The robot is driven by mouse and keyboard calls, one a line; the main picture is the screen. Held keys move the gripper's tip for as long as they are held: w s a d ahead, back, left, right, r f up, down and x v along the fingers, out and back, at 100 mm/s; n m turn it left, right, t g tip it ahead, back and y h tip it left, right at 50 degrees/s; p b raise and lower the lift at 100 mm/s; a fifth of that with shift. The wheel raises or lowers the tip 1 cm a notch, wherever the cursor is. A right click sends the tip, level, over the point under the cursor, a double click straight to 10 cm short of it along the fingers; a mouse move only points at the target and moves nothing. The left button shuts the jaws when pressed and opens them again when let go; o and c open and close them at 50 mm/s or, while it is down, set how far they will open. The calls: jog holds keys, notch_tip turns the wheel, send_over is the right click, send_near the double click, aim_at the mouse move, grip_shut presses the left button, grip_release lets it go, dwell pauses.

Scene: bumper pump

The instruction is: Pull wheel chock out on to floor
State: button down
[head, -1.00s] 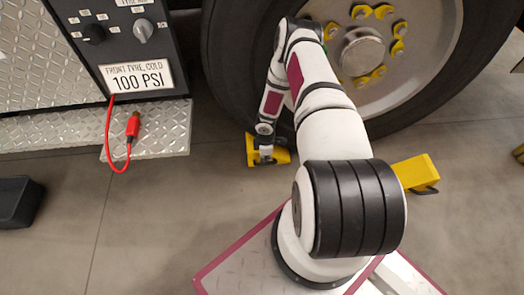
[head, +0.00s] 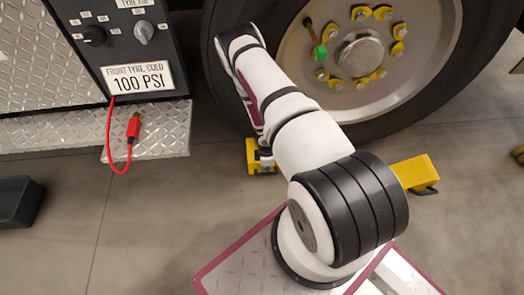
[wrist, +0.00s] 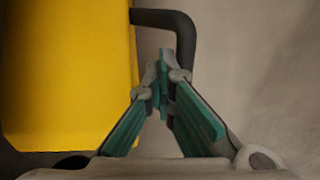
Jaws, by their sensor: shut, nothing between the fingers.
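A yellow wheel chock (head: 253,152) sits on the floor at the lower left of the big tyre in the head view, partly hidden by my arm. The wrist view shows a yellow chock body (wrist: 70,75) on the left, with a dark bent handle (wrist: 165,17) sticking out from its right side. My gripper (wrist: 163,58) is shut and empty. Its tips appear within the handle's bend, in front of part of the handle; I cannot tell whether they touch it. In the head view my arm mostly hides the gripper. A second yellow chock (head: 415,172) stands right of my arm.
The big tyre (head: 222,85) with its grey rim (head: 345,95) stands behind my arm. A control panel (head: 120,50) and a metal step (head: 160,135) with a red hose fitting (head: 133,127) are at the left. A black object (head: 18,202) lies far left. Floor between is clear.

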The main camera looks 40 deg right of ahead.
jog(key=s+a+p, duration=0.2)
jog(key=s+a, duration=0.7)
jog(key=s, duration=0.5)
jog(key=shift+s+a+p, duration=0.3)
jog(key=shift+s+a, duration=0.05)
jog(key=shift+a, duration=0.05)
dwell(1.6)
jog(key=shift+w+d, duration=0.15)
jog(key=shift+w, duration=0.15)
jog(key=shift+w+d, duration=0.2)
jog(key=shift+w, duration=0.05)
jog(key=shift+r, duration=0.15)
notch_tip(320, 180, up, 10)
jog(key=p, duration=0.8)
jog(key=shift+p, duration=0.4)
dwell(0.3)
jog(key=shift+w, duration=0.1)
dwell(0.3)
